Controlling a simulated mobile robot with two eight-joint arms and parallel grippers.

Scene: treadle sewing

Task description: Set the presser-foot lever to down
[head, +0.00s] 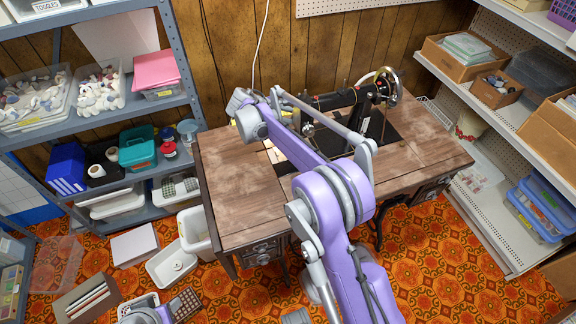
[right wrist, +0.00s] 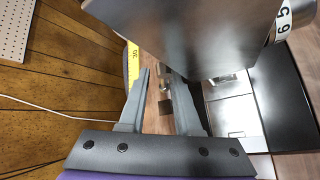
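The black sewing machine (head: 335,99) stands on the wooden treadle table (head: 236,165) in the head view, partly covered by my right arm. In the right wrist view its head (right wrist: 185,35) fills the top, with a numbered dial (right wrist: 283,20) at the right. Small metal parts (right wrist: 225,78) show below the head, above a bright plate. I cannot make out the presser-foot lever for certain. My right gripper (right wrist: 157,72) is close beside the head, its two grey fingers apart with table showing between them. The head view hides its fingertips.
A yellow numbered strip (right wrist: 133,65) lies near the right gripper's left finger. A wood-panelled wall stands behind the table. A grey shelf unit (head: 180,100) is at the left and a white shelf (head: 500,135) at the right. White bins (head: 172,265) stand at the table's left.

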